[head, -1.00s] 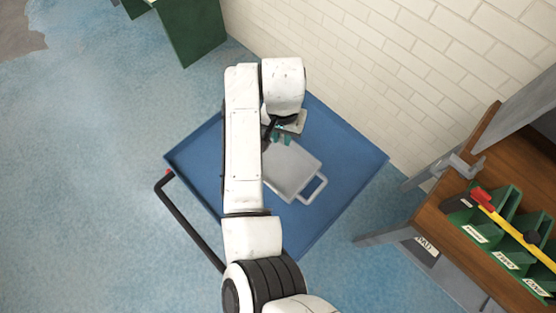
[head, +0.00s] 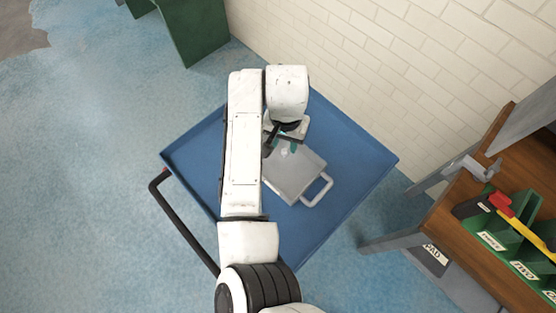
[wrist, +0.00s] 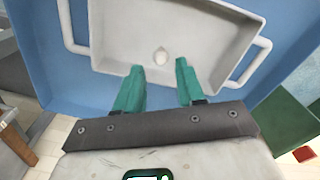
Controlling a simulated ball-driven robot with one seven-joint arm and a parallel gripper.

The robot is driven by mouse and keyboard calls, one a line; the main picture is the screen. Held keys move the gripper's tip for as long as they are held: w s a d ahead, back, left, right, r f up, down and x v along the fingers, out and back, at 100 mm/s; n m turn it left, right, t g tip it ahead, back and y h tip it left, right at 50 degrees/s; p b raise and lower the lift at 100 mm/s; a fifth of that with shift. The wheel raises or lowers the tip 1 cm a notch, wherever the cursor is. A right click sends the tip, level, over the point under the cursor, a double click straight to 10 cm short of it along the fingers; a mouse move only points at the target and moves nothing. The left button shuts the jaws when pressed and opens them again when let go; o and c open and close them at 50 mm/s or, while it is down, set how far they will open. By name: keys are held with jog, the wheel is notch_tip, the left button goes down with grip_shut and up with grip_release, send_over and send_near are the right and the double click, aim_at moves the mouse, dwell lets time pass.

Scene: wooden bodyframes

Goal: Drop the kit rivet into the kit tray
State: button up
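The kit tray (head: 290,184) is a shallow pale grey tray with a handle at each end, resting on the blue cart. It fills the upper wrist view (wrist: 115,38). A small pale rounded piece, seemingly the kit rivet (wrist: 160,56), shows against the tray floor just beyond my fingertips. It is a faint light spot in the head view (head: 284,152). Whether it lies on the floor or is just above it, I cannot tell. My gripper (wrist: 160,66) has its teal fingers apart, with nothing between them. In the head view my gripper (head: 282,145) is over the tray's upper end, partly hidden by my arm.
The blue cart top (head: 345,160) is clear around the tray and has a raised rim. A black push handle (head: 183,222) is on its left. A brick wall stands behind. A wooden bench (head: 470,220) with green labelled bins (head: 505,232) is at the right.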

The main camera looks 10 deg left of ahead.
jog(key=shift+o, duration=0.9)
notch_tip(320, 180, up, 11)
jog(key=b, duration=0.1)
jog(key=shift+f, duration=0.1)
jog(key=s+d+f+t+h, duration=0.15)
jog(key=d+f, duration=0.25)
jog(key=d, duration=1)
jog(key=s+d+f+t+h, duration=0.1)
jog(key=s+d+f, duration=0.15)
jog(key=d, duration=1.15)
jog(key=s+d+f, duration=0.5)
jog(key=s+d, duration=0.1)
jog(key=s, duration=0.2)
jog(key=s+a+f+n+g+y, duration=0.1)
jog(key=s+a+f+y, duration=0.1)
jog(key=s, duration=1.1)
jog(key=shift+s+a+f, duration=0.4)
jog(key=shift+a+f, duration=0.25)
jog(key=shift+a, duration=0.05)
